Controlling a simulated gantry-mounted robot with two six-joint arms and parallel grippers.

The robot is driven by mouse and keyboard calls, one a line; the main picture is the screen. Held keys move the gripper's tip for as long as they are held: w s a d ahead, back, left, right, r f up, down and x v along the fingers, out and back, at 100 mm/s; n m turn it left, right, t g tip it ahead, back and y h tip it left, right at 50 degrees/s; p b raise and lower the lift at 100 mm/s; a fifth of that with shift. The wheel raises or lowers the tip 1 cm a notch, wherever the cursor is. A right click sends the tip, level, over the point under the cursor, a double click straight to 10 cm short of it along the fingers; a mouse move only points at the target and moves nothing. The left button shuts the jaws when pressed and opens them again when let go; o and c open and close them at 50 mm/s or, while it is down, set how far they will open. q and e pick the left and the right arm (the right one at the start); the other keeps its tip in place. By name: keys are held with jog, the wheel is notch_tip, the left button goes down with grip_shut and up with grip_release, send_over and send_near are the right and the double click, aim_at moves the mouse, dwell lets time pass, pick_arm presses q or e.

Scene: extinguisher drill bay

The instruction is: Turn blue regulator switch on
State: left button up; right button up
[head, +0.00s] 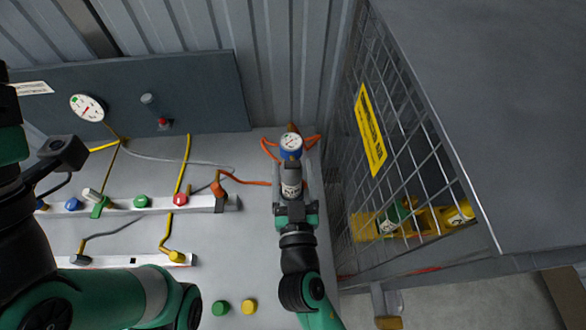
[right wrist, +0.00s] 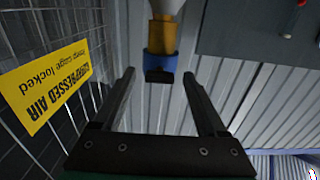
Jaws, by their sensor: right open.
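The blue regulator (head: 291,146) with a round white gauge stands at the far end of the bench, by the mesh cage. In the right wrist view its blue collar (right wrist: 160,66) hangs below a brass-coloured part, with a dark end. My right gripper (head: 292,192) is open, pointing at the regulator from the near side. In the right wrist view its two fingers (right wrist: 159,78) stand apart, one on each side of the blue collar, with no visible contact. My left arm fills the left edge of the head view; its dark end part (head: 62,153) does not show its jaw state.
A mesh cage (head: 395,150) with a yellow sign (head: 370,130) stands close on the right. A grey rail (head: 140,204) with coloured knobs, hoses and a back panel (head: 205,90) with a gauge lie left. Green (head: 221,307) and yellow (head: 249,306) buttons sit near the front.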

jog(key=shift+w, duration=0.1)
grip_shut()
dwell(0.3)
jog(key=shift+n, duration=0.5)
jog(key=n+p, duration=0.1)
jog(key=n, duration=0.2)
jog(key=shift+n, duration=0.4)
jog(key=n+p, duration=0.1)
jog(key=n, duration=0.3)
jog(key=shift+r+p, duration=0.1)
jog(key=shift+p, duration=0.2)
jog(key=n+p, duration=0.2)
jog(key=n, duration=0.3)
jog(key=shift+n, duration=0.4)
jog(key=shift+n+p, duration=0.55)
jog(key=shift+n, duration=1.05)
